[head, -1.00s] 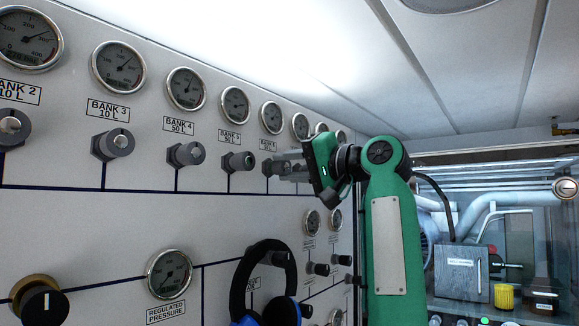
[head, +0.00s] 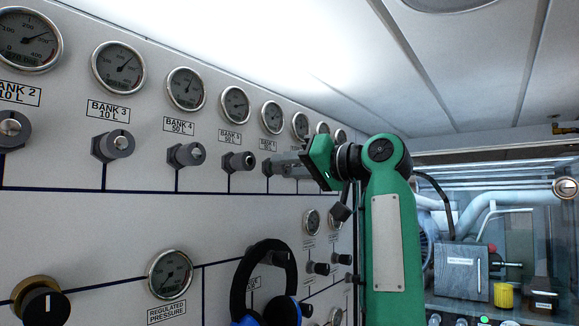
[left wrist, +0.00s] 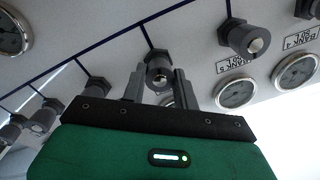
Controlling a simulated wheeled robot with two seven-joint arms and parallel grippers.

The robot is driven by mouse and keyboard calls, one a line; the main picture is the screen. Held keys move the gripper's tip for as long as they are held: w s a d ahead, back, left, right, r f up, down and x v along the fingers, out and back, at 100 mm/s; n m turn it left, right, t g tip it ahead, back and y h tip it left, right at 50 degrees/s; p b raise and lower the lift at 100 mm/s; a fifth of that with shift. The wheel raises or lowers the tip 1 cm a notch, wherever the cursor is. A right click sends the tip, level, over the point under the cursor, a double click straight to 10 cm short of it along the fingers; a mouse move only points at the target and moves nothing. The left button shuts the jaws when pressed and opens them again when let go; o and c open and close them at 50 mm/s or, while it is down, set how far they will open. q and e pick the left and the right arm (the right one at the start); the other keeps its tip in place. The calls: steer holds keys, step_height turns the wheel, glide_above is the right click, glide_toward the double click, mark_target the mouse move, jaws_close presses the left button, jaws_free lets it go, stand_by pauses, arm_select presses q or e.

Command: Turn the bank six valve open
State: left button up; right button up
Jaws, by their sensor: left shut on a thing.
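The bank six valve (head: 268,167) is a grey knob on the white panel, to the right of the bank five valve (head: 239,162). It is mostly hidden behind my fingers in the head view. My left gripper (head: 284,165) reaches it from the right, with its green body tilted. In the left wrist view the valve knob (left wrist: 159,76) sits between the two grey fingers of my left gripper (left wrist: 158,84), which are shut on it. The knob's angle is hard to read. My right gripper is not in view.
Other valves, such as bank four (head: 186,154), and a row of gauges (head: 186,88) line the panel. A yellow-capped item (head: 504,296) stands on the cluttered bench at right.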

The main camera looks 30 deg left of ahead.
arm_select(q)
steer(key=shift+f, duration=0.25)
steer(key=o, duration=1)
steer(key=shift+w+r, duration=0.1)
steer(key=shift+c, duration=0.2)
steer(key=d+b, duration=0.4)
steer(key=d, duration=1)
steer(key=shift+s+b, duration=0.2)
steer(key=shift+b, duration=0.1)
steer(key=shift+a, duration=0.1)
